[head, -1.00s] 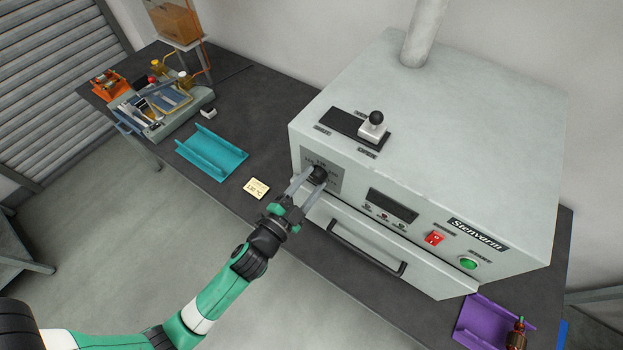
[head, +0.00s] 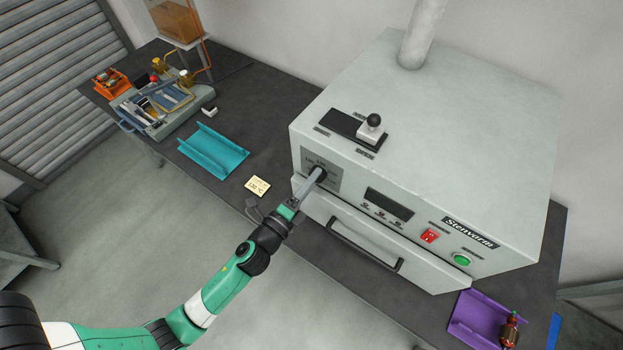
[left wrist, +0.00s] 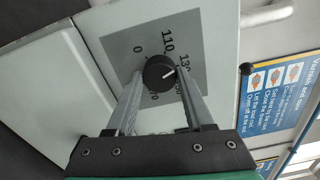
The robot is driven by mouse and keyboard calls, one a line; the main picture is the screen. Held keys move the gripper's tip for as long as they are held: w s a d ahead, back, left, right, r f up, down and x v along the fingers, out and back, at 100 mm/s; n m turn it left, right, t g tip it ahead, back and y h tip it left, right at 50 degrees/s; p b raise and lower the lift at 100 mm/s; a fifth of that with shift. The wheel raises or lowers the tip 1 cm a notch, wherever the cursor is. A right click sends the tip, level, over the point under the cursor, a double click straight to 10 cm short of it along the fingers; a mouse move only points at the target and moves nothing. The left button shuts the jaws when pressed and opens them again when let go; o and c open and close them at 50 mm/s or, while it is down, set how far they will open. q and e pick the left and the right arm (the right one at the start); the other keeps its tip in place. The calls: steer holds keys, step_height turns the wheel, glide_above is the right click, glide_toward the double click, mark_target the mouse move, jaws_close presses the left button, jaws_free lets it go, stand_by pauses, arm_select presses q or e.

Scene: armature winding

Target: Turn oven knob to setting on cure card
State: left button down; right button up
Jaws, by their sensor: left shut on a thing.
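The black oven knob (head: 318,174) sits on a grey dial plate (head: 334,170) at the left of the oven front. My left gripper (head: 315,180) is shut on the knob. In the left wrist view, one finger lies on each side of the knob (left wrist: 159,72). Its white mark points right, toward the label that reads about 130; other labels include 0 and 110, and some are partly hidden by a finger. The cream cure card (head: 257,186) lies on the bench left of the oven and seems to read 130 °C. My right gripper is out of view.
The oven (head: 440,130) has a drawer handle (head: 364,246) below the dial, a red switch (head: 429,236) and a green button (head: 461,259). A teal tray (head: 213,150) lies left of the card. A purple tray (head: 478,318) is at the lower right.

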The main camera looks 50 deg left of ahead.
arm_select(q)
steer(key=shift+m+p, duration=0.3)
steer(key=shift+m, duration=1.6)
steer(key=shift+c, duration=1.4)
jaws_free()
steer(key=b+v, duration=0.3)
steer(key=v, duration=0.8)
steer(key=shift+s, duration=0.3)
steer(key=shift+d, duration=0.15)
